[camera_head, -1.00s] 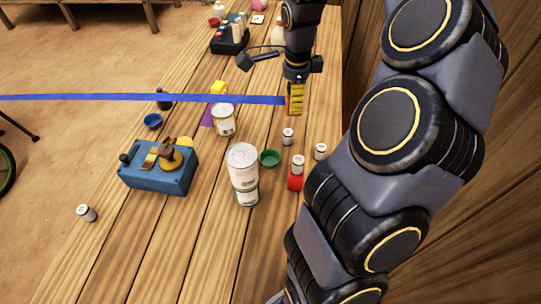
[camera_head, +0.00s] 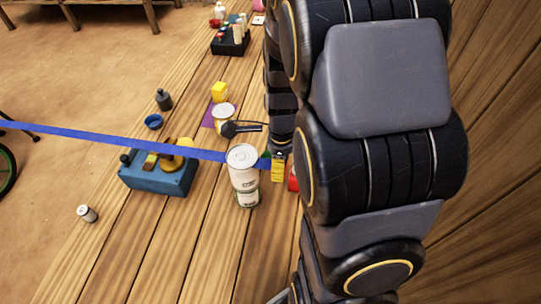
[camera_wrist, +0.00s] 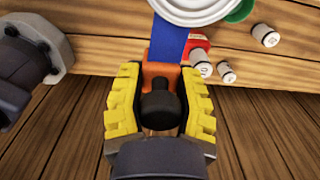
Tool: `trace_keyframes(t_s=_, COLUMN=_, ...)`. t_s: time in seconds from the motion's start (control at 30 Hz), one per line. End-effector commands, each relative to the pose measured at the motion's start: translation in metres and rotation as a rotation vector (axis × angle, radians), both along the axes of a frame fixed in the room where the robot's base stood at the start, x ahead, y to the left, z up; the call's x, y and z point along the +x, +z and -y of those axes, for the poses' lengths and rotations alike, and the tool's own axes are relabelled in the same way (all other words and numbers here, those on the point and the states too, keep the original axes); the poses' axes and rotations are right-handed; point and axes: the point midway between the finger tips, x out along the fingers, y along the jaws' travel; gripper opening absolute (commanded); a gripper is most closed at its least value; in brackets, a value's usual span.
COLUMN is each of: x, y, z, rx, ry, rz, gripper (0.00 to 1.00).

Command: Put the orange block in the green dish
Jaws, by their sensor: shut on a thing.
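My gripper (camera_head: 278,168) is shut on the orange block (camera_wrist: 160,72), which sits between its yellow fingers in the wrist view. A black knob (camera_wrist: 160,106) shows at the block's near side. A long blue bar (camera_head: 120,140) runs from the block far out to the left in the head view; it also shows in the wrist view (camera_wrist: 168,40). The green dish (camera_head: 265,154) is mostly hidden behind the bar and gripper; its edge shows at the top of the wrist view (camera_wrist: 240,10). I cannot tell how high the block hangs above the table.
A tall white can (camera_head: 243,185) stands close left of my gripper, by the bar. A red block (camera_head: 293,179) is just right. A blue box (camera_head: 160,178) is left, under the bar. The table's front left is mostly clear.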

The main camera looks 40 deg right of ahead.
Motion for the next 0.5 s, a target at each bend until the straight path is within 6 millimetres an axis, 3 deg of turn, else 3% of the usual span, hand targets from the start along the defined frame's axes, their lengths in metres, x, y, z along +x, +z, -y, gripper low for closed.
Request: trace_keyframes(t_s=0.5, x=0.086, y=-0.049, z=0.043, rx=0.001, ry=0.002, rz=0.000, gripper=0.02)
